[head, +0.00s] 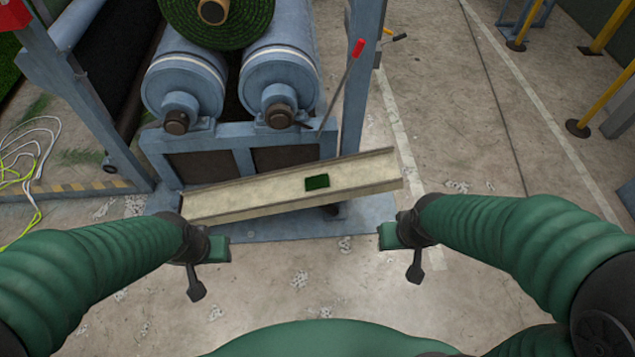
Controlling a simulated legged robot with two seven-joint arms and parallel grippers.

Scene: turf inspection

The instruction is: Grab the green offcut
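The green offcut (317,182) is a small dark green rectangular piece of turf. It lies flat in a long cream tray (255,194), right of the tray's middle. My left gripper (208,266) is below the tray's left part, to the left of the offcut and apart from it. My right gripper (402,252) is below and right of the tray's right end, also apart from the offcut. Neither gripper shows anything held.
Blue rollers (280,72) carrying a green turf roll (222,18) stand behind the tray. A red-handled lever (356,50) rises near the blue post. Loose cables (28,170) lie at left. Yellow posts (527,25) stand at the far right. Open concrete floor extends right of the machine.

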